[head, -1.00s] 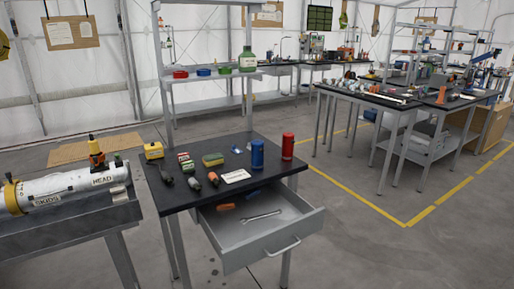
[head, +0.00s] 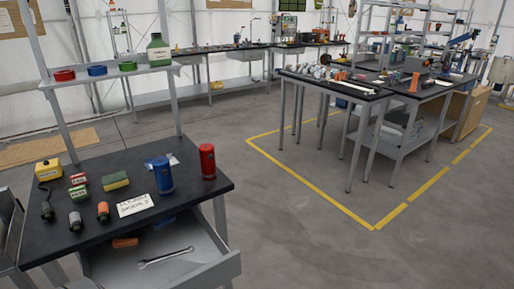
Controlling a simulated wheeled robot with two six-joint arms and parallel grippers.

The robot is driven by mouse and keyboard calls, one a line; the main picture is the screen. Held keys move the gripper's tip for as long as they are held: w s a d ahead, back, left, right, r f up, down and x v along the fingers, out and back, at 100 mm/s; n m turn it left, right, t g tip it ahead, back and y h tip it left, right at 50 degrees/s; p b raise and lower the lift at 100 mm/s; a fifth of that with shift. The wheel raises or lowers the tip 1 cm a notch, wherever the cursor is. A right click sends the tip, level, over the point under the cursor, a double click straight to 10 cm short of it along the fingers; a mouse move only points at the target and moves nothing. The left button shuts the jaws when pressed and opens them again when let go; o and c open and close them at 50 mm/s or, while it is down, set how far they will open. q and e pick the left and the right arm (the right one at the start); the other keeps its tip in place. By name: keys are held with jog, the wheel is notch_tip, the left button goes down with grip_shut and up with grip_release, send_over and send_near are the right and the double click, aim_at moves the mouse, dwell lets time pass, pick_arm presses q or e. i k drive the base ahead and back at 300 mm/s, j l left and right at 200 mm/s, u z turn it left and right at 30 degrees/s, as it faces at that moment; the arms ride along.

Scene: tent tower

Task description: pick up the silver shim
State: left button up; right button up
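I cannot make out a silver shim for certain in the head view. A silver wrench-shaped tool (head: 166,257) lies in the open grey drawer (head: 212,271) under the near black-topped bench (head: 193,196). An orange piece (head: 125,243) lies in the same drawer, towards its back. The drawer's left part is cut off by the picture's lower edge. Neither of my grippers is in view.
The bench holds a blue canister (head: 163,177), a red canister (head: 207,161), a white written card (head: 136,205), a green-yellow sponge (head: 115,180) and a yellow box (head: 48,170). A cluttered workbench (head: 343,93) stands right of centre. Open floor lies between.

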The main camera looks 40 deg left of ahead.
aim_at(172, 161)
jog(key=i+l, duration=0.1)
jog(key=i, duration=0.4)
jog(key=i+l+u, duration=0.15)
jog(key=i, duration=0.35)
jog(key=i+l, duration=0.1)
jog(key=i, duration=0.4)
jog(key=i+j+u, duration=0.25)
jog(key=i+u, duration=0.2)
jog(key=i+j+u, duration=0.1)
jog(key=i+u, duration=0.35)
jog(key=i+l+u, duration=0.15)
jog(key=i+u, duration=0.3)
jog(key=i+l+u, duration=0.3)
jog(key=i+u, duration=0.8)
jog(key=u, duration=0.3)
jog(key=i+l+u, duration=0.25)
jog(key=u, duration=0.2)
jog(key=i+l+u, duration=0.35)
jog(key=u, duration=0.15)
